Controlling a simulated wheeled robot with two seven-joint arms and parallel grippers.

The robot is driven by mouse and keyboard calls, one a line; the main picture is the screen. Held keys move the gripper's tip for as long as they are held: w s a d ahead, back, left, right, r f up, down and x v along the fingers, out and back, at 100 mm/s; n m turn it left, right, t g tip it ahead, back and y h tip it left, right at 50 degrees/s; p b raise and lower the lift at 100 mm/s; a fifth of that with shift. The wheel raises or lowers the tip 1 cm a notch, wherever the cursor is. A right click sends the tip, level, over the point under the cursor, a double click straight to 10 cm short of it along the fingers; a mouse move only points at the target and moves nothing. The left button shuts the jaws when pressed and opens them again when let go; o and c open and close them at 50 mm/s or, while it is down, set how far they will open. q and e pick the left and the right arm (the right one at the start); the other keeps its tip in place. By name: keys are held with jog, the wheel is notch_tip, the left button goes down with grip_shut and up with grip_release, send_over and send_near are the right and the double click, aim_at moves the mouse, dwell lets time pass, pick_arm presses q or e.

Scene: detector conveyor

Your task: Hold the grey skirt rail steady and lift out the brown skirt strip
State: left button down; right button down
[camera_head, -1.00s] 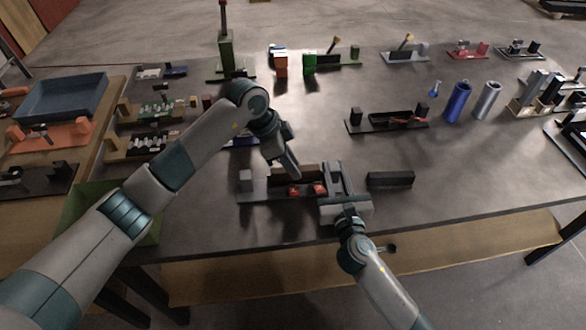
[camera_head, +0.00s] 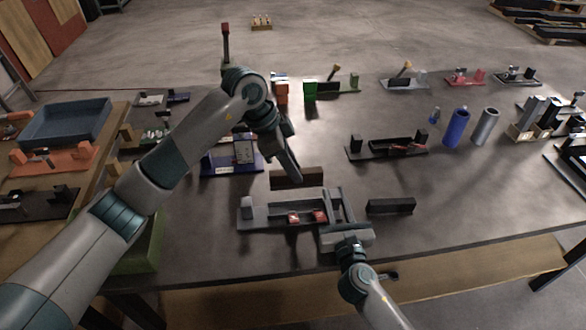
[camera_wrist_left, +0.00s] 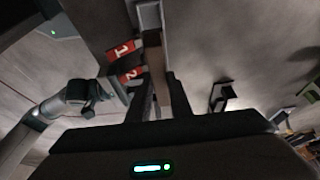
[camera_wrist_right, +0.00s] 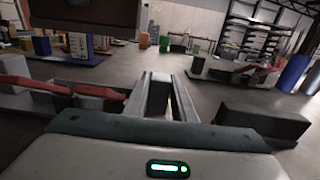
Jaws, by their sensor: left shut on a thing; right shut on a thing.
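The brown skirt strip (camera_head: 297,178) is a long flat bar. My left gripper (camera_head: 296,172) is shut on it and holds it up above the grey skirt rail (camera_head: 262,215). The strip also shows between the left fingers in the left wrist view (camera_wrist_left: 157,72) and at the top left of the right wrist view (camera_wrist_right: 85,12). The rail is a long grey fixture lying on the table, with two red clamps (camera_head: 306,217) on its front side, numbered 1 and 2 in the left wrist view. My right gripper (camera_head: 338,208) is shut on the rail's right end; the exact contact is partly hidden.
A dark block (camera_head: 390,206) lies just right of the rail. A blue fixture (camera_head: 228,166) stands behind left, and a black fixture with red handles (camera_head: 388,148) behind right. The table's front edge is close to the rail. Bare table lies between these fixtures.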

jog(key=c, duration=1.4)
grip_release()
jog(key=shift+s, duration=0.15)
jog(key=s, duration=1.1)
jog(key=shift+s+d, duration=0.35)
